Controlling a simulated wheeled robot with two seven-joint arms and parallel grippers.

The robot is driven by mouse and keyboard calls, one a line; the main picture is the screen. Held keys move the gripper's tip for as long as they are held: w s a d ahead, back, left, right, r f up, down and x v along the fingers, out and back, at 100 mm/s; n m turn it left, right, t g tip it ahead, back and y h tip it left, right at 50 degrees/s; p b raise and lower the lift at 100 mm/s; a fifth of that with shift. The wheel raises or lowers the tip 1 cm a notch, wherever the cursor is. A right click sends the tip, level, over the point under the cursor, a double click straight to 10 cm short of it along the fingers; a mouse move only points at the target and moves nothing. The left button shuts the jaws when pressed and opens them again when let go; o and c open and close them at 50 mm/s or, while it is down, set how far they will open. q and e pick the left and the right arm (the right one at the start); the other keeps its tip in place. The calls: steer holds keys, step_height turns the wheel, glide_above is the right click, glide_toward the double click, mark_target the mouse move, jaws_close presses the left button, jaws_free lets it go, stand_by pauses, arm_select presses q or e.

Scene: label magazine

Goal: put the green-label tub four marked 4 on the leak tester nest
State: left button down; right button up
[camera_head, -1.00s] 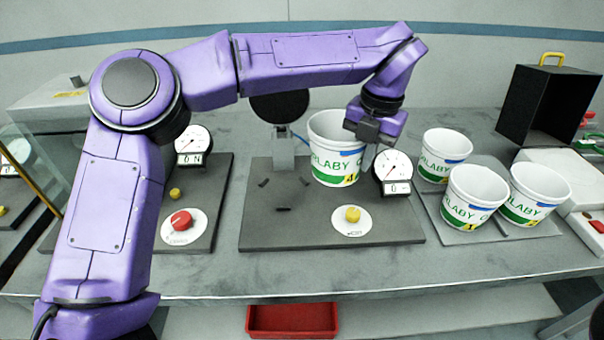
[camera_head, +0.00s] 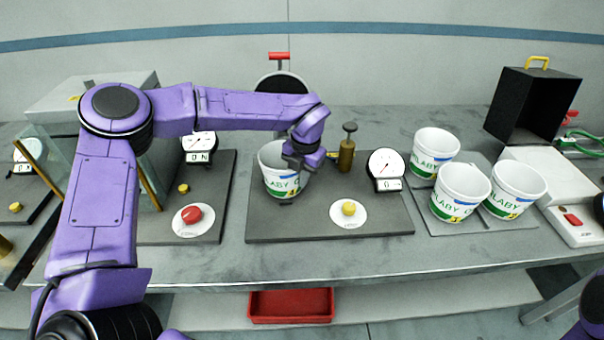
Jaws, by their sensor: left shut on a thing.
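The green-label tub four (camera_head: 275,178) is a white tub with a green and blue band and a small yellow patch. My left gripper (camera_head: 299,163) is shut on its right rim. The tub is upright over the nest area of the leak tester plate (camera_head: 390,226), left of the yellow button. The tub hides the nest's dark marks, and I cannot tell if its base touches the plate. My right gripper is not in view.
A brass post (camera_head: 346,155) and a dial gauge (camera_head: 386,165) stand right of the tub; a red-handled press (camera_head: 279,58) is behind. Several similar tubs (camera_head: 461,190) sit on a mat at right. A red-button station (camera_head: 190,215) is at left.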

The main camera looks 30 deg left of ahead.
arm_select(q)
steer(key=shift+w+f, duration=0.2)
steer(key=shift+f, duration=0.05)
steer(key=c, duration=1.3)
jaws_free()
steer(key=shift+o, duration=0.2)
steer(key=shift+r, duration=0.1)
steer(key=shift+s, duration=0.1)
steer(key=shift+r, duration=0.15)
step_height(320, 180, up, 12)
steer(key=d+b, duration=0.1)
steer(key=b, duration=0.1)
steer(key=shift+d, duration=0.15)
